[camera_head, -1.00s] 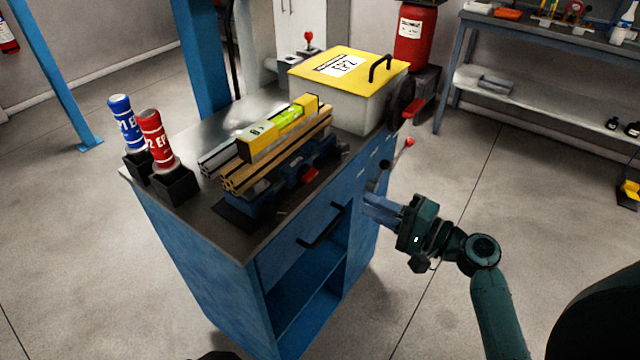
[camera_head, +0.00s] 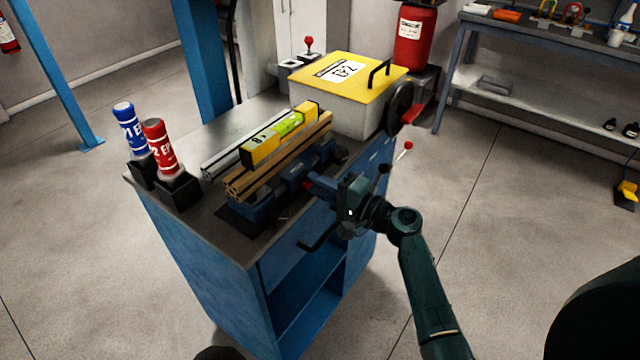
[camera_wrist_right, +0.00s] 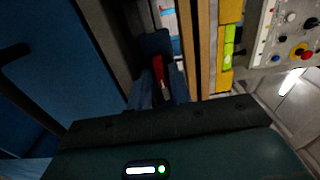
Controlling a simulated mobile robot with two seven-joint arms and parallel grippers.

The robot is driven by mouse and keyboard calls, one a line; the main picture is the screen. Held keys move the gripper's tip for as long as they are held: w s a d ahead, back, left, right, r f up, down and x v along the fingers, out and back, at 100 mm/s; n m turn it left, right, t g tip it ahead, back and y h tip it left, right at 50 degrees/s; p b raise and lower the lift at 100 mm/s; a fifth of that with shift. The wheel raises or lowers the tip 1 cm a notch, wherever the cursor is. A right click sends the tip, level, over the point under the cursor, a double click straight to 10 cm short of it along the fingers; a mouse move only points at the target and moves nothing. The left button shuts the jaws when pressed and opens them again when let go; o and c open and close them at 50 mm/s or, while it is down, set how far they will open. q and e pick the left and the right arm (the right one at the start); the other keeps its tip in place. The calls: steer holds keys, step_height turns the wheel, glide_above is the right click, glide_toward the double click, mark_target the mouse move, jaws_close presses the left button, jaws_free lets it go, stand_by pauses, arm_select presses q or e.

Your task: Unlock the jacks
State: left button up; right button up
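On the blue cabinet's top, blue jack-like supports (camera_head: 250,207) sit under wooden beams (camera_head: 275,165), which carry a yellow level (camera_head: 282,135). I take these supports as the jacks, though their shape is partly hidden. My right gripper (camera_head: 313,183) is at the front side of the supports, fingers pointing at them. In the right wrist view its blue fingers (camera_wrist_right: 160,95) stand apart, with a red lever-like part (camera_wrist_right: 158,68) in line with the gap. I cannot tell whether they touch it. My left gripper is not in view.
A grey box with a yellow lid (camera_head: 352,85) stands behind the beams. Red (camera_head: 160,147) and blue (camera_head: 128,128) bottles stand in black holders at left. A red-knobbed lever (camera_head: 408,146) sticks out beside my right wrist. A black drawer handle (camera_head: 318,238) is below.

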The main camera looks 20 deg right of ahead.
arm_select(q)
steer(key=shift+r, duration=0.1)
arm_select(e)
jaws_close()
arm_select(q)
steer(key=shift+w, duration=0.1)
arm_select(e)
steer(key=shift+f, duration=0.1)
